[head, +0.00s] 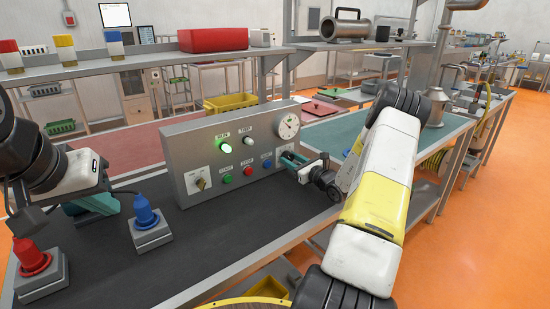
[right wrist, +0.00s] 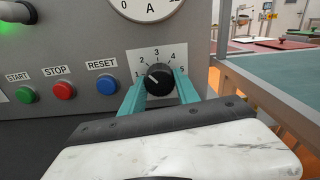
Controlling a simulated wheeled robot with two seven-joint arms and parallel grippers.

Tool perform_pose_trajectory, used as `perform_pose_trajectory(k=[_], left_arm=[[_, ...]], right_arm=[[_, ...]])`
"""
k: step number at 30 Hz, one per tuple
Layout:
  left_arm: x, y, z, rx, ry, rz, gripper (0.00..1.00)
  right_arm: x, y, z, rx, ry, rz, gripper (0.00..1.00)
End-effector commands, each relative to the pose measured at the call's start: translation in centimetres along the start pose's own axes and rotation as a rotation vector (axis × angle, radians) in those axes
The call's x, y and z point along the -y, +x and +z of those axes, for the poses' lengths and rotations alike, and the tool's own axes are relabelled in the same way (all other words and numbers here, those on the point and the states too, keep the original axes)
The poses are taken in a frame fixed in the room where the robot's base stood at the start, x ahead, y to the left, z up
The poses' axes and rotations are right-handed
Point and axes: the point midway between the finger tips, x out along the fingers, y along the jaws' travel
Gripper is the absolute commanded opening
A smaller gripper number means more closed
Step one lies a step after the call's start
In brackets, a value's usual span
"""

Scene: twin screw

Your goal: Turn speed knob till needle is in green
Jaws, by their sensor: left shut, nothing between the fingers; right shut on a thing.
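The grey control panel (head: 195,140) stands on the dark bench. Its round gauge (head: 287,125) is at the upper right; the needle is too small to read, and only the gauge's lower part, marked A, shows in the right wrist view (right wrist: 150,8). The black speed knob (right wrist: 158,78) sits on a white scale numbered 1 to 5, its white mark pointing up-left, between 1 and 2. My right gripper (head: 292,158) is shut on the knob, one teal finger on each side, hiding it in the head view. My left gripper (head: 98,203) is shut and empty, left of the panel.
A green lamp (head: 227,148) is lit. Start (right wrist: 27,95), stop (right wrist: 63,91) and reset (right wrist: 107,85) buttons are left of the knob. A selector switch (head: 201,183) is at the panel's lower left. Red (head: 30,256) and blue (head: 146,212) plugs stand near my left gripper.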

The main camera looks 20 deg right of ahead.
Motion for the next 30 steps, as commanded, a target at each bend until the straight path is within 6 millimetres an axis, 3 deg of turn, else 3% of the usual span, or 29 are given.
perform_pose_trajectory(k=[2, 3, 6, 17, 30], left_arm=[[0.0, 0.0, 0.0, 0.000, 0.000, 0.000, 0.00], [0.0, 0.0, 0.0, 0.000, 0.000, 0.000, 0.00], [0.0, 0.0, 0.0, 0.000, 0.000, 0.000, 0.00], [0.0, 0.0, 0.0, 0.000, 0.000, 0.000, 0.00], [0.0, 0.0, 0.0, 0.000, 0.000, 0.000, 0.00]], right_arm=[[0.0, -0.1, -0.1, -0.002, 0.000, 0.000, 0.00], [0.0, -0.1, -0.1, -0.002, 0.000, 0.000, 0.45], [0.0, -0.1, -0.1, -0.001, 0.000, 0.000, 0.59], [0.1, -0.6, 0.0, -0.001, -0.001, -0.001, 0.59], [0.1, -7.1, -0.1, -0.003, 0.000, -0.002, 0.59]])
